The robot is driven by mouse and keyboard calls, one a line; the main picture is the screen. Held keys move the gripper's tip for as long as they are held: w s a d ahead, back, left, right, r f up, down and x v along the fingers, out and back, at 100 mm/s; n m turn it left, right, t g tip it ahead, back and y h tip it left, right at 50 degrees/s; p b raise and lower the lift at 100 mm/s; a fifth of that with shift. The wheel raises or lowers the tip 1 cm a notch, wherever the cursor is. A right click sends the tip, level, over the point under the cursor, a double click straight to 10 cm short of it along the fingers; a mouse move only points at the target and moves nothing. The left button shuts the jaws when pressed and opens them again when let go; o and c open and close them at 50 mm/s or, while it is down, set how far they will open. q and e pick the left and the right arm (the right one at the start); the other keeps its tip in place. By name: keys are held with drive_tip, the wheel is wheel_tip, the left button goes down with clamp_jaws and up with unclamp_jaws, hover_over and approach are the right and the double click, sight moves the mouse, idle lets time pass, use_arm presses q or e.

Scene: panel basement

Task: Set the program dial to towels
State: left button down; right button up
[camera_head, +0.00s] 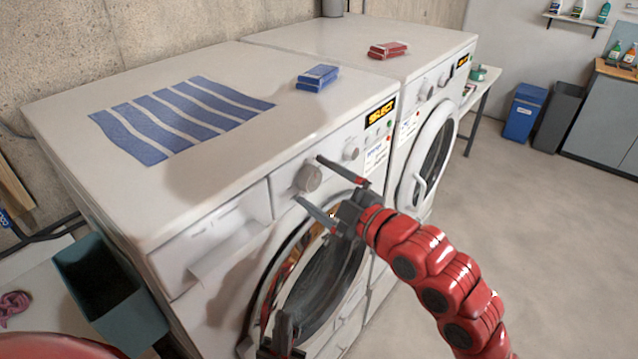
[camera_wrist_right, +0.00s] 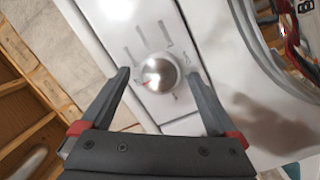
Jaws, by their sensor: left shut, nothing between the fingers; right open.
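The program dial (camera_head: 308,178) is a round silver knob on the front panel of the near white washing machine (camera_head: 225,255). In the right wrist view the dial (camera_wrist_right: 160,73) sits between the fingers, with marks around it and a small red mark on its face. I cannot read the labels. My right gripper (camera_head: 308,180) is open, its fingers on either side of the dial with visible gaps. It also shows in the right wrist view (camera_wrist_right: 165,88). My left gripper (camera_head: 280,330) is shut and empty, low in front of the round door (camera_head: 325,265).
A smaller knob (camera_head: 351,153) and a SELECT display (camera_head: 380,112) are right of the dial. A striped blue cloth (camera_head: 180,115) and a blue box (camera_head: 317,77) lie on top. A second machine (camera_head: 425,60) stands beside it. A dark bin (camera_head: 105,290) is at left.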

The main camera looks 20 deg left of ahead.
drive_tip(key=c, duration=1.4)
